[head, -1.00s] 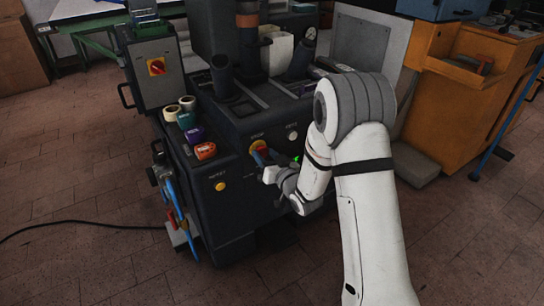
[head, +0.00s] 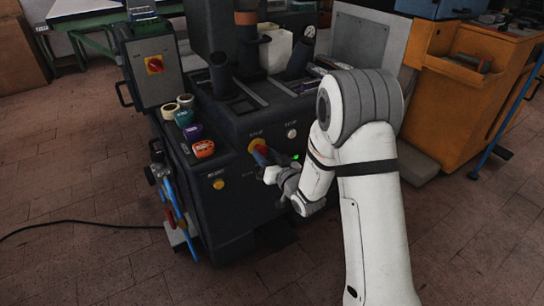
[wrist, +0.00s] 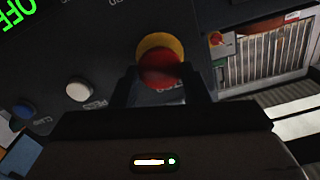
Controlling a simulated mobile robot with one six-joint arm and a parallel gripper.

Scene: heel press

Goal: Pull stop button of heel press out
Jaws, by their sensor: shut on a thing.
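The heel press (head: 238,199) is a dark machine in the middle of the head view. Its stop button (wrist: 160,66) is a red mushroom head on a yellow ring, seen in the wrist view at the top middle. From these views I cannot tell how far out the button sits.
A yellow button (head: 218,184) is at the lower left of the press front, and a white button (head: 291,133) is right of the stop button. Tape rolls (head: 185,101) lie on the left ledge. An orange cabinet (head: 465,100) stands at the right.

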